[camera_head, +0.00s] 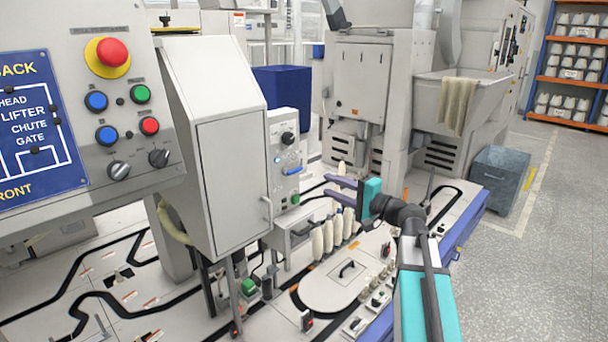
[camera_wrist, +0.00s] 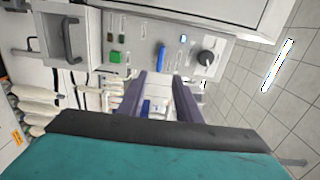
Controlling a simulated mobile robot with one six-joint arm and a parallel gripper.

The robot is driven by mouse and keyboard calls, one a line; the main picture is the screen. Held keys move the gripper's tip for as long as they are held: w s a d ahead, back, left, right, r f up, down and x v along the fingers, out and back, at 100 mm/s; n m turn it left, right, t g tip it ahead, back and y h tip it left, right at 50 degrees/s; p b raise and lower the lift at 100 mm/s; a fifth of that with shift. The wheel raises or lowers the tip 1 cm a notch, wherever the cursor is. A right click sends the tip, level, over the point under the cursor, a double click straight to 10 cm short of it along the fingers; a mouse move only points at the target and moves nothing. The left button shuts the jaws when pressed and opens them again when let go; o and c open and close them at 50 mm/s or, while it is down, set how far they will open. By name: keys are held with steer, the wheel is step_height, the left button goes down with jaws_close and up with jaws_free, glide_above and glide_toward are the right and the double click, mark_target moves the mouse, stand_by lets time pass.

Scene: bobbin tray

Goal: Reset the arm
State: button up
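My gripper (camera_head: 328,186) is at the end of my arm, right of the middle in the head view. Its two purple fingers point left and stand apart, with nothing seen between them. In the wrist view the fingers (camera_wrist: 159,80) also stand apart, pointing at the grey machine's control panel. Several cream bobbins (camera_head: 328,237) stand upright in a row on the machine bed, below and left of my gripper and apart from it. Bobbins (camera_wrist: 35,95) also show at the left of the wrist view.
A control panel with a red emergency button (camera_head: 112,52) fills the upper left. A tall grey cabinet (camera_head: 213,140) and a small panel with a black knob (camera_head: 288,138) stand left of my gripper. Floor (camera_head: 555,250) is clear at right, near a grey bin (camera_head: 499,175).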

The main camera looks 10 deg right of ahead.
steer(key=shift+f, duration=0.1)
steer(key=s+a+f+n+g+h+p, duration=0.1)
steer(key=s+a+f+g+p, duration=0.25)
steer(key=f, duration=0.75)
steer(key=s+a+f+n+g+h+p, duration=0.15)
steer(key=s+a+f+g, duration=0.3)
steer(key=f, duration=0.75)
steer(key=s+a+f+n+g+p, duration=0.25)
steer(key=s+a+f+p, duration=0.2)
steer(key=f, duration=0.65)
steer(key=s+a+f+n+g+h+p, duration=0.1)
steer(key=s+f+g+h+p, duration=0.15)
steer(key=s+f, duration=0.5)
steer(key=s+a+f+n+g+h+p, duration=0.1)
steer(key=s+f+g, duration=0.25)
steer(key=s, duration=0.75)
steer(key=s+d+f+n+g+h+p, duration=0.2)
steer(key=s, duration=0.6)
steer(key=s+d+f+n+g+h+p, duration=0.2)
steer(key=s, duration=0.7)
steer(key=shift+s+d+f, duration=0.15)
steer(key=shift+s+f, duration=0.05)
steer(key=shift+f, duration=0.15)
